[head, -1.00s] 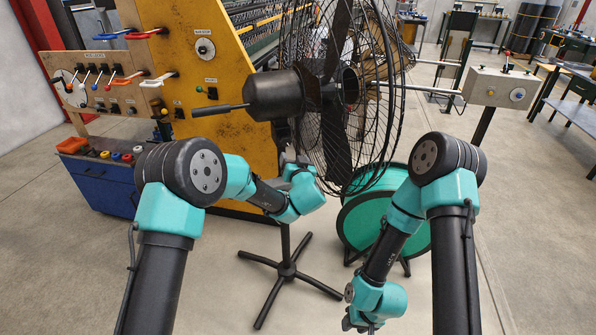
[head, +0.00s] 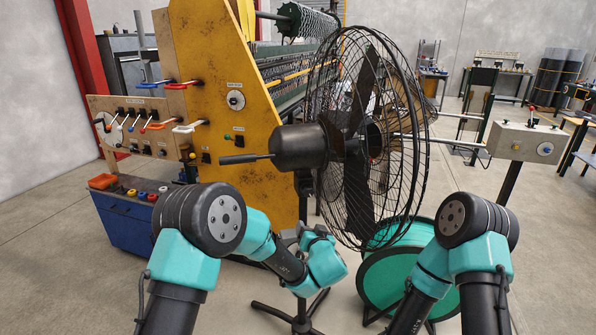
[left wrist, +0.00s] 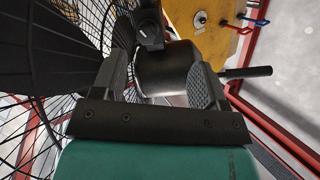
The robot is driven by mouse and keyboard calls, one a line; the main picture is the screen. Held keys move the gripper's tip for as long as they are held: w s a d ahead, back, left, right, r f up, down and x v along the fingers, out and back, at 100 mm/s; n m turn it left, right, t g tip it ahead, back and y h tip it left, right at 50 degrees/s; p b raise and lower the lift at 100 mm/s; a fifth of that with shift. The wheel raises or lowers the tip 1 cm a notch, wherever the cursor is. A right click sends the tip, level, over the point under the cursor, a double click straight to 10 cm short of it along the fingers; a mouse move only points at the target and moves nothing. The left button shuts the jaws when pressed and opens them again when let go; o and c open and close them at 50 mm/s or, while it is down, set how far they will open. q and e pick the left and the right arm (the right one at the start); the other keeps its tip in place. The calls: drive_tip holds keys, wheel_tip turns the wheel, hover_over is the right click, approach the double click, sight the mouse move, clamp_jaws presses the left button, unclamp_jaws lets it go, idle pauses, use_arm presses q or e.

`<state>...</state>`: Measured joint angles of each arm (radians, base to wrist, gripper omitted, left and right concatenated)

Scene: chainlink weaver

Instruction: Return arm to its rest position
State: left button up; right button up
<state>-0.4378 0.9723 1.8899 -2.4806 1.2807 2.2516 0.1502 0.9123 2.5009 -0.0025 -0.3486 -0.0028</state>
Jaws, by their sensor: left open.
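My left arm reaches forward, and its gripper (head: 308,234) is in front of the yellow machine, below the black motor housing of a pedestal fan (head: 300,147). In the left wrist view the two dark fingers of this gripper (left wrist: 160,80) stand apart with nothing held between them. The fan motor (left wrist: 167,70) shows beyond the fingers, and the fan cage fills the left side. I cannot tell how far the fingers are from the fan. My right arm (head: 435,270) hangs down at the right, and its gripper is below the bottom edge of the head view.
The yellow machine (head: 215,65) carries a lever panel (head: 135,128) over a blue cabinet (head: 125,222). A green drum (head: 385,280) stands behind my right arm. A grey control box (head: 527,142) on a post is at the right. Bare floor lies at far left and right.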

use_arm(q)
drive_tip(key=s+a+f+m+g+y, duration=0.1)
drive_tip(key=s+a+f+g, duration=0.55)
drive_tip(key=a+f, duration=0.35)
drive_tip(key=s+a+f+g, duration=0.5)
drive_tip(key=a+f+g, duration=0.3)
drive_tip(key=f, duration=0.4)
drive_tip(key=s+a+f+n+h, duration=0.1)
drive_tip(key=s+a, duration=0.3)
drive_tip(key=s, duration=0.4)
drive_tip(key=s+a+f+n+h, duration=0.2)
drive_tip(key=s+a+f+h, duration=0.2)
drive_tip(key=s, duration=0.3)
drive_tip(key=s+a+f+n+g+h, duration=0.1)
drive_tip(key=s+a+f+n+h, duration=0.1)
drive_tip(key=s, duration=0.6)
drive_tip(key=a+f, duration=0.1)
drive_tip(key=a, duration=0.1)
drive_tip(key=shift+s+a, duration=0.35)
